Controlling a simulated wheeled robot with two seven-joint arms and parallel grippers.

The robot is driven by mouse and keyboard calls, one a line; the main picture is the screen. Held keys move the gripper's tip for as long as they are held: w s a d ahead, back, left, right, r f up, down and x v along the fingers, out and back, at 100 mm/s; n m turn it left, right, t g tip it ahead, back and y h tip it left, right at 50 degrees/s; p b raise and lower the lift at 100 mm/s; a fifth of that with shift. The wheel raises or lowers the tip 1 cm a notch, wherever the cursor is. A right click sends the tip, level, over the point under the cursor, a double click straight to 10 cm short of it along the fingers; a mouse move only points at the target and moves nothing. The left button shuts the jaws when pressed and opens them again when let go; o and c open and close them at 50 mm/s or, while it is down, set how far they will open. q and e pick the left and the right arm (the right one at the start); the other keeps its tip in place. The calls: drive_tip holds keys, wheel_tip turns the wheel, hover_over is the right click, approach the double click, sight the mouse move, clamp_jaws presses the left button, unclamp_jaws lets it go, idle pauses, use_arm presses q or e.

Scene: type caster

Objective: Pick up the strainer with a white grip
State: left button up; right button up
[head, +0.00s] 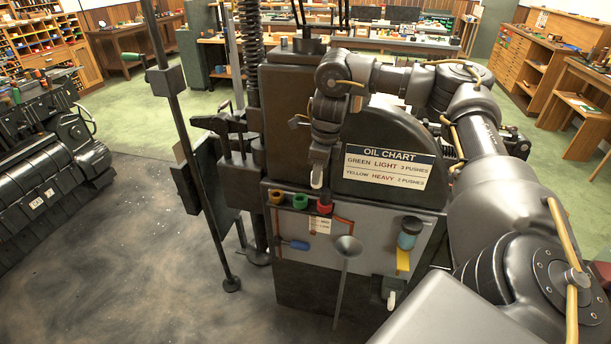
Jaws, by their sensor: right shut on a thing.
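My right gripper (320,153) hangs pointing down in front of the black machine, left of the oil chart sign. It is shut on a small white-ended piece (317,179) that shows just below its fingers. This may be the white grip of the strainer, but the rest of it cannot be made out. A second white piece (391,300) shows low on the machine's front at the right. My left gripper is not in view.
A thin upright rod (205,205) stands at left. Open floor lies at lower left.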

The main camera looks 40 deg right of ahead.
drive_tip(key=s+r, duration=0.2)
drive_tip(key=s, duration=0.4)
drive_tip(key=shift+s+a+r+p, duration=0.15)
drive_tip(key=shift+a+r+p, duration=0.15)
drive_tip(key=shift+r, duration=0.1)
